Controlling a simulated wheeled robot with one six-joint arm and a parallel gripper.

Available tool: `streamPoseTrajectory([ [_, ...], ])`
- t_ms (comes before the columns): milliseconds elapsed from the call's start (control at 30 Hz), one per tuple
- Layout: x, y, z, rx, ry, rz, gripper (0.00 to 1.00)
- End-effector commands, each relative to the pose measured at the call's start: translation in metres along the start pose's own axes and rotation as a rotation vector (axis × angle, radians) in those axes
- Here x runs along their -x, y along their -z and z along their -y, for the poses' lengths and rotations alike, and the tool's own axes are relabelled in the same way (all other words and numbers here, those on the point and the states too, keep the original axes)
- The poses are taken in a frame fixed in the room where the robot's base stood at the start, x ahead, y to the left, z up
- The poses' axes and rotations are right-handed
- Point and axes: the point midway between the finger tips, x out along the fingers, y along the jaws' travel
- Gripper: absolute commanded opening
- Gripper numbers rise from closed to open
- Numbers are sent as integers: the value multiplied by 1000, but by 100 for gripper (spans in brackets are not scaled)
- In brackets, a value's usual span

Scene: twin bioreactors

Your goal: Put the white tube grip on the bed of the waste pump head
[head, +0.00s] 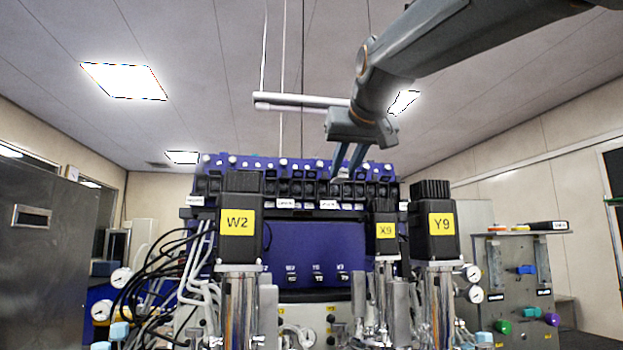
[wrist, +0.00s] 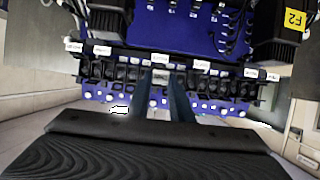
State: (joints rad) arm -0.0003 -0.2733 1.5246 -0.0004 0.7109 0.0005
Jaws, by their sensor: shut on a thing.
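My gripper (head: 343,172) hangs from the arm at the upper right of the head view, its two blue fingers pointing down in front of the black module row. In the wrist view the fingers (wrist: 163,82) close on a small pale piece (wrist: 160,76), which looks like the white tube grip. Most of it is hidden by the fingers, and its outline is hard to tell from the row behind. I cannot make out the waste pump head or its bed in either view.
A blue rack (head: 315,250) with a row of black modules stands behind. Black motors marked W2 (head: 240,222), X9 (head: 385,230) and Y9 (head: 440,222) rise in front. Hoses crowd the left. A grey panel (head: 520,275) with gauges and coloured knobs stands right.

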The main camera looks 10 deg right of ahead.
Motion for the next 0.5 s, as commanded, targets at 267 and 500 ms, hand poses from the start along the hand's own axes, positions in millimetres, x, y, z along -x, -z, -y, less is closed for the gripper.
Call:
streamPoseTrajectory([
  [267, 0, 0, 0, 0, 0, 2, 0],
  [500, -54, 20, 0, 0, 0, 4, 0],
])
